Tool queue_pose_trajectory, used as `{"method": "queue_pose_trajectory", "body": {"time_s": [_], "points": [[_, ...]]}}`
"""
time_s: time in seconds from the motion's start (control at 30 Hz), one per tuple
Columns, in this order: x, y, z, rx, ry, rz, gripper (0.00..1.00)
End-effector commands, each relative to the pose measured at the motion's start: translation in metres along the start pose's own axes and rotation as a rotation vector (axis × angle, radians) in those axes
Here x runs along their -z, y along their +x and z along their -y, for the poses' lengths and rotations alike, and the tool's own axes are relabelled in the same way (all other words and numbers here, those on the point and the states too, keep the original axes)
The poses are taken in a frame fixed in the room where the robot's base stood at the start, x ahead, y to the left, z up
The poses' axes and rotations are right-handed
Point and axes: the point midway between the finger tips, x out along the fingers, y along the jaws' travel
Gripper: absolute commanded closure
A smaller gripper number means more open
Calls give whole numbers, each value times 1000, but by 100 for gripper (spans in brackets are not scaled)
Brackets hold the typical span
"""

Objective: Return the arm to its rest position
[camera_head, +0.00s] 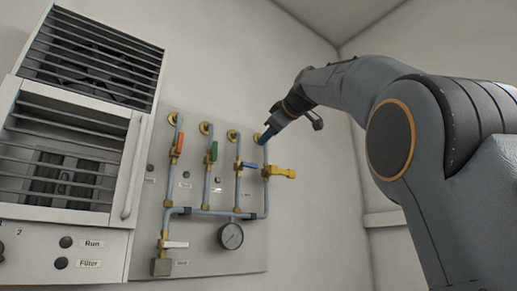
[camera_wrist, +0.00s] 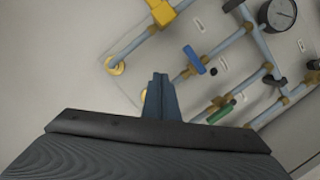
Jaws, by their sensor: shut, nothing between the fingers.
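My arm reaches in from the right in the head view, extended toward the upper right of the pipe panel. My gripper (camera_head: 265,138) points down and left in front of the panel's top right, near the upper end of the rightmost pipe. In the wrist view my gripper (camera_wrist: 159,78) has its fingers together with nothing between them. I cannot tell from these views how far the fingertips are from the panel.
The panel (camera_head: 195,255) carries pipes, an orange handle (camera_head: 179,143), a green handle (camera_head: 213,151), a blue handle (camera_head: 250,165), a yellow handle (camera_head: 280,172) and a gauge (camera_head: 231,236). A louvred cabinet (camera_head: 75,120) stands left. Bare wall (camera_head: 310,200) lies right of the panel.

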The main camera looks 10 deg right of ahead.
Motion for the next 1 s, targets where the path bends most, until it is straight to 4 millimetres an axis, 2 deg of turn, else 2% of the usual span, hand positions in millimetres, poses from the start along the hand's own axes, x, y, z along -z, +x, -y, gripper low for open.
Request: {"method": "queue_pose_trajectory", "body": {"time_s": [0.1,0.3,0.67,0.77,0.83,0.93,1.0], "points": [[-3,-22,-4,-5,-2,0,100],[-4,-48,-9,-4,-1,0,100],[-3,-56,-10,-1,0,0,100],[-10,-50,-6,7,14,10,100],[-24,-38,2,21,47,32,100],[-60,-9,24,55,127,89,100],[-93,15,48,85,197,142,100]]}}
